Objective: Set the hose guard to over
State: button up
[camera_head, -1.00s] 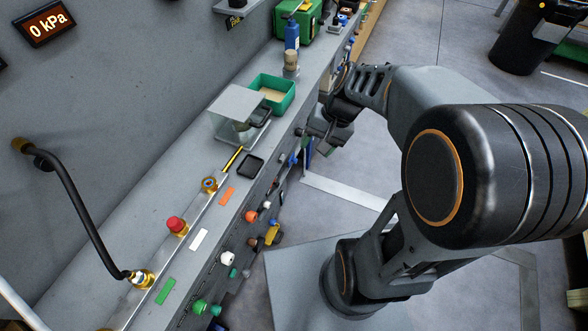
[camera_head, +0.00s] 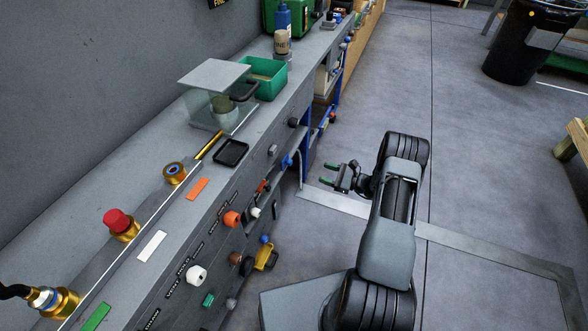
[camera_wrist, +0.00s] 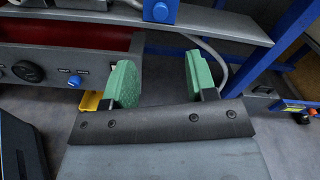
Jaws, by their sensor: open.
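I cannot tell for sure which part is the hose guard. A yellow part (camera_head: 266,257) sticks out from the bench's front panel, with a dark part in its middle. A yellow piece also shows in the wrist view (camera_wrist: 90,101), partly behind the left finger. My gripper (camera_head: 329,174) is open and empty over the floor, to the right of the bench front and apart from it. In the wrist view its two green fingertips (camera_wrist: 160,82) stand wide apart with nothing between them.
The front panel carries a white knob (camera_head: 196,274), an orange knob (camera_head: 231,219) and several other controls. On the bench are a red button (camera_head: 118,221), a black tray (camera_head: 231,152) and a green bin (camera_head: 262,78).

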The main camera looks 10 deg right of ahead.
aim_at(288, 162)
jog(key=b+x, duration=0.2)
jog(key=x, duration=1.1)
jog(key=shift+b, duration=0.35)
jog(key=shift+w+a+f, duration=0.1)
jog(key=shift+a, duration=0.05)
grip_shut()
